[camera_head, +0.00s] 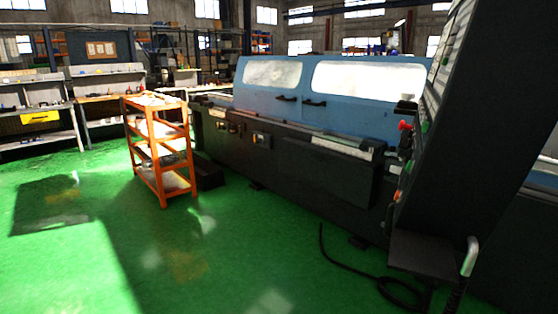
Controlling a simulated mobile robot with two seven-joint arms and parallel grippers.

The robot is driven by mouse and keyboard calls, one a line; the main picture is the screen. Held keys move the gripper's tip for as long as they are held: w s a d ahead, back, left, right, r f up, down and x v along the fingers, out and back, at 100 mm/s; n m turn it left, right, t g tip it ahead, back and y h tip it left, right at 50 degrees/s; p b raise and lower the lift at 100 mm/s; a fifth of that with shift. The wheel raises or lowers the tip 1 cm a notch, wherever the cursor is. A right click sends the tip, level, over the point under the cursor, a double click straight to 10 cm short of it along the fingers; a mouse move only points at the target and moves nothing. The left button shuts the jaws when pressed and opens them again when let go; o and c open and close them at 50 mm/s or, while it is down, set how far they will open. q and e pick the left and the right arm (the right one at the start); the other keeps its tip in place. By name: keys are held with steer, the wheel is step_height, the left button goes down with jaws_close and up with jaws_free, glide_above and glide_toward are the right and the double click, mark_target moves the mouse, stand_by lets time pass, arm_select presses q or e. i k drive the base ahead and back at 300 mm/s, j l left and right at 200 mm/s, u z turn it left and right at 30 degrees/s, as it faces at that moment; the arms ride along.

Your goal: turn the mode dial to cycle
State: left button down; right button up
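The cylindrical grinder (290,160) stands across the middle and right, with a dark base and a blue sliding guard with two windows. Its dark control panel (475,130) rises at the right and is seen almost edge-on. Red and green knobs or buttons stick out along its left edge, among them a red one (405,125) and a green one (425,127). I cannot tell which control is the mode dial or how it is set. Neither of my grippers is in view.
An orange shelf cart (160,113) stands left of the grinder. A black cable (345,268) lies on the green floor below the panel, near a pale curved handle (469,257). Workbenches (110,95) line the back left. The floor at front left is clear.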

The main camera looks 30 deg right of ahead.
mark_target(408, 134)
steer(key=i+z, duration=0.15)
steer(key=z, duration=0.25)
steer(key=i+j+z, duration=0.1)
steer(key=z, duration=0.3)
steer(key=i+j+z, duration=0.1)
steer(key=z, duration=0.35)
steer(key=i+j+z, duration=0.2)
steer(key=z, duration=0.15)
steer(key=i+j+z, duration=0.15)
steer(key=j+z, duration=0.25)
